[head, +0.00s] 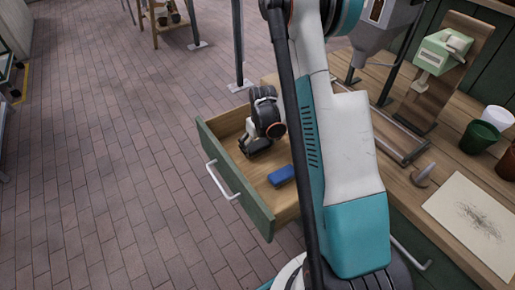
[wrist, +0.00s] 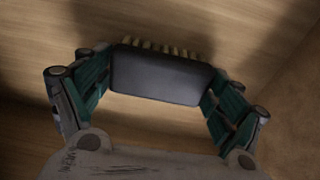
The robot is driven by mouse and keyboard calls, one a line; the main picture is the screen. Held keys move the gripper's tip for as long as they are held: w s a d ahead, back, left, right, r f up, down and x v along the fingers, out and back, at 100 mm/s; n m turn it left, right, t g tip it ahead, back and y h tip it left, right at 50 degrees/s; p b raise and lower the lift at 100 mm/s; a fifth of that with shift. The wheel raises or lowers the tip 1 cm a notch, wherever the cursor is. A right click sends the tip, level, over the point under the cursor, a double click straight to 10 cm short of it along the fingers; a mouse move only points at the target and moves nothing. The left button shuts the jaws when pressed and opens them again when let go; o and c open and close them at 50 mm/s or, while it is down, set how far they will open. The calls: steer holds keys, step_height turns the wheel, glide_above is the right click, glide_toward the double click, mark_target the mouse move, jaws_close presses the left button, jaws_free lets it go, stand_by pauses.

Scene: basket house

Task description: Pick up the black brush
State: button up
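The black brush (wrist: 162,75) shows in the wrist view as a dark rounded block with pale bristles along its far side. My gripper (wrist: 160,82) has its green-padded fingers at the brush's two short ends, with no clear gap at either end, so it looks shut on the brush. In the head view, my gripper (head: 257,147) is low inside the open wooden drawer (head: 222,132). The brush cannot be made out there behind the gripper. I cannot tell whether the brush is clear of the drawer floor.
A blue block (head: 281,176) lies in the drawer, right of my gripper. The drawer's green front with a white handle (head: 222,180) stands out over the brick floor. The workbench (head: 405,185) on the right holds pots (head: 479,136), a paper sheet (head: 478,222) and a green device (head: 442,52).

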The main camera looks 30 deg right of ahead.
mark_target(257, 144)
steer(key=c, duration=0.3)
steer(key=shift+c, duration=0.2)
step_height(257, 144, up, 20)
steer(key=p, duration=0.7)
steer(key=shift+p, duration=0.3)
